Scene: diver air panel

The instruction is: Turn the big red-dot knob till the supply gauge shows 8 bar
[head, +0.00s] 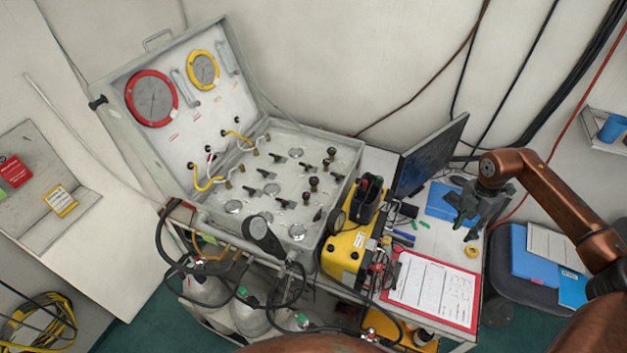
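An open grey case holds the air panel (285,142), a light plate with several dark knobs, small levers and silver discs. A group of dark knobs (313,183) stands at its right side; I cannot tell at this size which knob carries the red dot. In the upright lid are a large red-ringed gauge (152,97) and a smaller yellow-ringed gauge (203,70). Their needles and numbers are too small to read. My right gripper (465,226) looks open and empty, over the table right of the case, well apart from the knobs. My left gripper is out of view.
A yellow box (347,254) and a monitor (430,155) stand between the panel and my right gripper. A red-framed sheet (434,290) lies in front. Black hoses (262,240) hang over the case's front edge; gas cylinders (248,312) stand below.

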